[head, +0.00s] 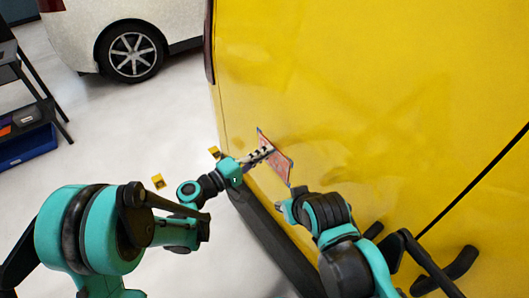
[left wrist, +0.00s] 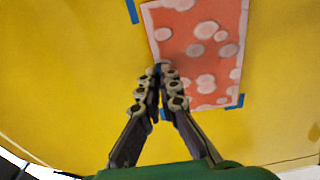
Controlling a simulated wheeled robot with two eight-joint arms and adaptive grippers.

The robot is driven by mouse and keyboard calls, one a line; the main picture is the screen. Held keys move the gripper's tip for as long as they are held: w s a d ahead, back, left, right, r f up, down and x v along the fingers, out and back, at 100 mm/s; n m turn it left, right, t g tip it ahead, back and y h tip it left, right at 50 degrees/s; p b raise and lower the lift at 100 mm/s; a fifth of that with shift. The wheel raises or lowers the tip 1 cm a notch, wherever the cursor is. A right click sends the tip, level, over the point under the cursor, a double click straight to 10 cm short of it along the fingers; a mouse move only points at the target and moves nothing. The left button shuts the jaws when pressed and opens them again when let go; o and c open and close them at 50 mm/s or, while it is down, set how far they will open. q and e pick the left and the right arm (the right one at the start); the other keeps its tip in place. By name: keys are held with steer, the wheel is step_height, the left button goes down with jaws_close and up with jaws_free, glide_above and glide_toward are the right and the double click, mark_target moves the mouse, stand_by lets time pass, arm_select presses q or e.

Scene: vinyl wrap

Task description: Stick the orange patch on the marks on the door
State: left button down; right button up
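The orange patch (head: 276,157) lies against the yellow door in the head view. In the left wrist view the patch (left wrist: 205,48) shows many pale round blotches. Blue marks show by its upper left corner (left wrist: 132,11) and lower right corner (left wrist: 236,101); another blue bit shows at its lower left. My left gripper (head: 268,151) is at the patch's left edge. Its fingertips (left wrist: 162,70) are together there, in front of the patch; whether they touch it I cannot tell. My right gripper (head: 282,206) is just below the patch, its fingers mostly hidden by its own wrist.
The yellow car door (head: 370,80) fills the right side, with a dark seam and black parts low right. Small yellow blocks (head: 158,181) show at left beyond my left arm. A white car (head: 125,35) and a dark rack (head: 35,110) stand farther back, with open floor between.

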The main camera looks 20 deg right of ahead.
arm_select(q)
steer(key=c, duration=1.6)
jaws_free()
steer(key=shift+d, duration=0.1)
steer(key=shift+c, duration=0.2)
steer(key=s+a+m+y, duration=0.1)
steer(key=s+a+y, duration=0.4)
steer(key=a, duration=0.6)
steer(key=s+a+f+m+y, duration=0.1)
steer(key=s+a+m+y, duration=0.1)
steer(key=s+a+y, duration=0.4)
steer(key=s+a+f+m+y, duration=0.1)
steer(key=s+a+y, duration=0.4)
steer(key=a, duration=1.2)
steer(key=shift+s+y, duration=0.3)
steer(key=shift+s, duration=0.25)
